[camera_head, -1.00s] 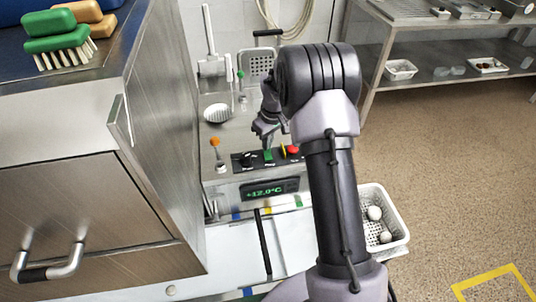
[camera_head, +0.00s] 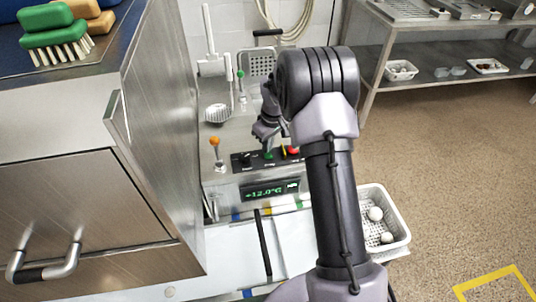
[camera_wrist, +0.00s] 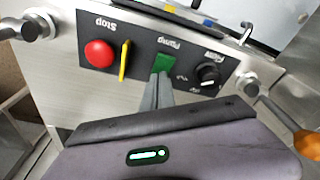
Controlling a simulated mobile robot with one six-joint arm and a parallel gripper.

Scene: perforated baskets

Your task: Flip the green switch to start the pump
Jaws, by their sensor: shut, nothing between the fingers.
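The green switch (camera_wrist: 165,62) sits on a black control panel (camera_wrist: 143,40) under the label "Pump", printed upside down in the wrist view. In the head view the green switch (camera_head: 268,155) shows only as a small patch below my gripper. My gripper (camera_wrist: 158,82) is shut and empty. Its fingertips are right at the lower edge of the switch in the wrist view; whether they touch it I cannot tell. In the head view my gripper (camera_head: 267,143) hangs over the panel.
A red stop button (camera_wrist: 99,53), a yellow upright piece (camera_wrist: 124,60) and a black knob (camera_wrist: 208,74) flank the switch. An orange-topped lever (camera_head: 215,141) stands left of the panel. A steel cabinet (camera_head: 165,130) rises close on the left. A white basket (camera_head: 401,222) is at right.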

